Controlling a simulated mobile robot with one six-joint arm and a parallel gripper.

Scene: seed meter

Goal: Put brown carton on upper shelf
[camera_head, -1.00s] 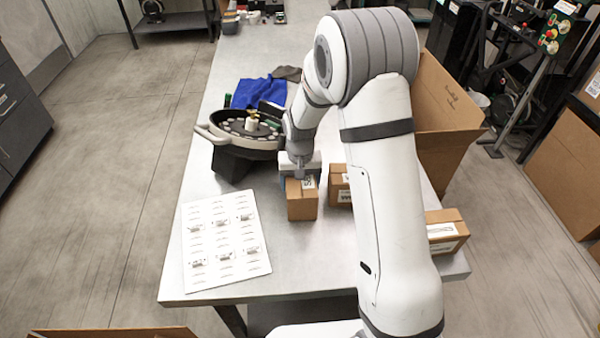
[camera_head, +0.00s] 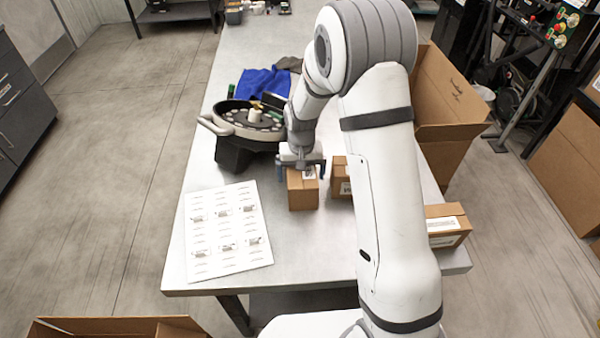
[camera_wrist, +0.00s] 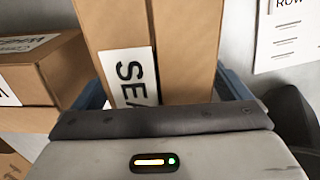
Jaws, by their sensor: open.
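A small brown carton (camera_head: 302,190) stands on the grey metal table (camera_head: 300,262). My gripper (camera_head: 301,172) is over it from above, with its fingers spread on either side. In the wrist view the carton (camera_wrist: 185,50) fills the space between the open fingers and shows a white label with large black letters. I cannot tell whether the fingers touch it. A second brown carton (camera_head: 341,178) stands just to the right, partly behind my arm. A third brown carton (camera_head: 446,225) is at the table's right edge. I cannot make out an upper shelf.
A round seed meter (camera_head: 245,122) on a black stand is behind and left of the carton. A printed white sheet (camera_head: 228,232) lies at front left. A blue cloth (camera_head: 264,83) lies farther back. A large open box (camera_head: 445,105) stands right of the table.

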